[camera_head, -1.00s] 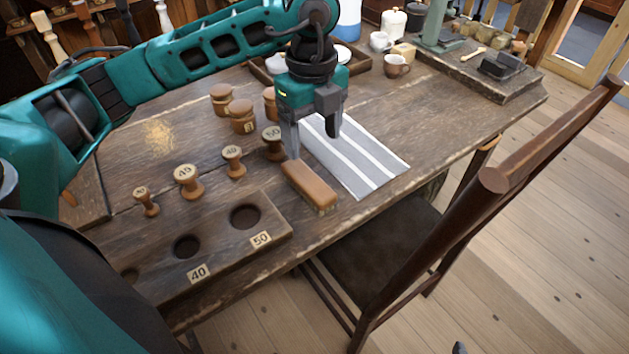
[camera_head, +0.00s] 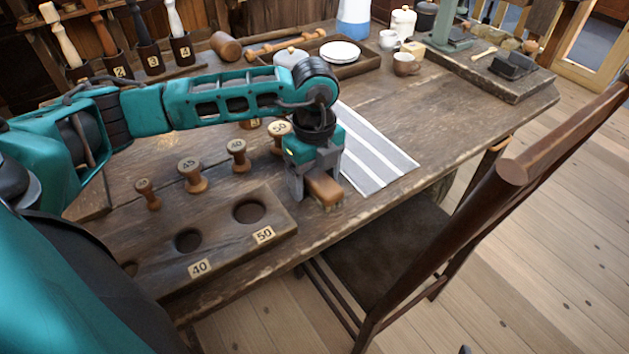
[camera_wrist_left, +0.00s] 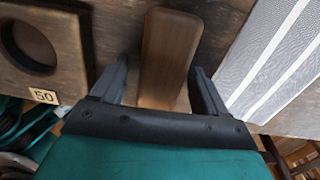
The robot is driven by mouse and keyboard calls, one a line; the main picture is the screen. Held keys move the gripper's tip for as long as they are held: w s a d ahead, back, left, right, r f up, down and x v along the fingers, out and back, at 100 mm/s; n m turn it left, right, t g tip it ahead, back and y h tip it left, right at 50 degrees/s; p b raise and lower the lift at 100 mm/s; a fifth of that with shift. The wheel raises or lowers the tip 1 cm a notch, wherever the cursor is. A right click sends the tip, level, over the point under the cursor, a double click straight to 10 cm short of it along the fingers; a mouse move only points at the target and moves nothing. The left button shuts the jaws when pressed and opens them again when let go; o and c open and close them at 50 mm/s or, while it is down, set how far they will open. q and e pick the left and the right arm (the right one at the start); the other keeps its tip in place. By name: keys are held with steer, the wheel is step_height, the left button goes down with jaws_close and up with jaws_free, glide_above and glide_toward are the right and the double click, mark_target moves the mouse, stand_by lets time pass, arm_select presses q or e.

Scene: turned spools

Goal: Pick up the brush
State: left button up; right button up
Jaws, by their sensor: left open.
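The brush (camera_head: 325,188) is a brown wooden block lying on the table near its front edge. In the left wrist view the brush (camera_wrist_left: 168,55) lies between the two fingers, with a gap on each side. My left gripper (camera_head: 315,194) is open and low over the brush, one finger to each side of it. In the left wrist view my left gripper (camera_wrist_left: 165,88) shows both fingers apart. Part of the brush is hidden under the gripper in the head view. My right gripper is not in view.
A wooden board with round holes (camera_head: 218,262) lies to the left of the brush. Numbered spools (camera_head: 191,176) stand behind it. A striped grey cloth (camera_head: 372,150) lies to the right. A chair (camera_head: 440,230) stands at the table's front edge.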

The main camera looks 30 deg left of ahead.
arm_select(q)
steer(key=c, duration=1.1)
steer(key=shift+r, duration=0.1)
step_height(320, 180, up, 15)
steer(key=p, duration=0.3)
step_height(320, 180, up, 5)
glide_above(315, 173)
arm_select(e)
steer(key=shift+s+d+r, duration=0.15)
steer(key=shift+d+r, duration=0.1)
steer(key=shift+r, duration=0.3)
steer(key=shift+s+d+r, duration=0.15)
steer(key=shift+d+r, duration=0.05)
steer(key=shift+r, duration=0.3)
arm_select(q)
steer(key=o, duration=0.5)
steer(key=c, duration=0.3)
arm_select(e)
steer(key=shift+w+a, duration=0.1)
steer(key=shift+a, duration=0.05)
